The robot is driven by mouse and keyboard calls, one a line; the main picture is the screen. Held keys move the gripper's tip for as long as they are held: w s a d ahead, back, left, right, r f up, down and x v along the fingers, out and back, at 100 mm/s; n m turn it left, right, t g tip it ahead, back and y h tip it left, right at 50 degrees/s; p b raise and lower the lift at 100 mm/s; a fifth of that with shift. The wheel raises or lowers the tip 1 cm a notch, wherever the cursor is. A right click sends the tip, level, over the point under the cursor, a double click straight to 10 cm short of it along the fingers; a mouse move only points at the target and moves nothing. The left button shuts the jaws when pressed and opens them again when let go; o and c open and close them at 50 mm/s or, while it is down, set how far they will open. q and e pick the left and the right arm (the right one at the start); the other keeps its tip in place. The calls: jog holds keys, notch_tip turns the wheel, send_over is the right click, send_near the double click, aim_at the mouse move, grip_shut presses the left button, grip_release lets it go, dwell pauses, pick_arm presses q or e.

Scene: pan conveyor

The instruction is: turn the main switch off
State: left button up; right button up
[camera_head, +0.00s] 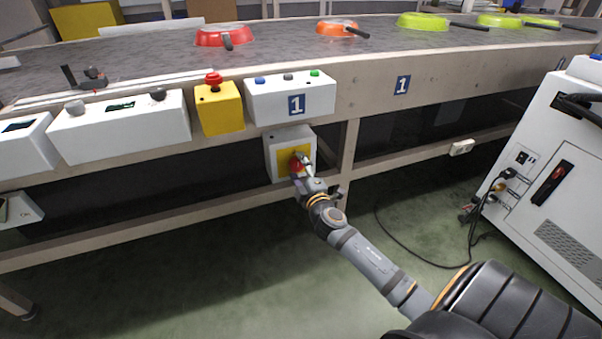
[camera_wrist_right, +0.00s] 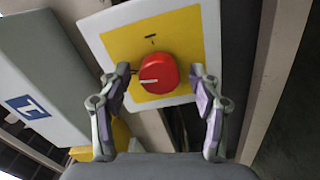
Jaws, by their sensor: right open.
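The main switch is a red rotary knob (camera_wrist_right: 158,73) on a yellow plate (camera_wrist_right: 190,30) on a white box. In the right wrist view a white line on the knob points left, and a dark mark is on the plate beyond it. In the head view the switch box (camera_head: 277,147) hangs under the conveyor edge, its red knob (camera_head: 296,163) partly hidden by my gripper. My right gripper (camera_head: 304,172) is open in front of the knob. In the right wrist view its fingers (camera_wrist_right: 163,100) stand apart on either side of the knob, without visible contact. My left gripper is not in view.
A yellow box with a red emergency button (camera_head: 214,80) and a white button box (camera_head: 290,97) sit above the switch. A table leg (camera_head: 347,147) stands just right of it. Red (camera_head: 222,37), orange and green pans lie on the conveyor. A white cabinet (camera_head: 560,170) stands at right.

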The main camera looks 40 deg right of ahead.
jog(key=v, duration=1.1)
jog(key=shift+s, duration=0.4)
jog(key=shift+f, duration=0.15)
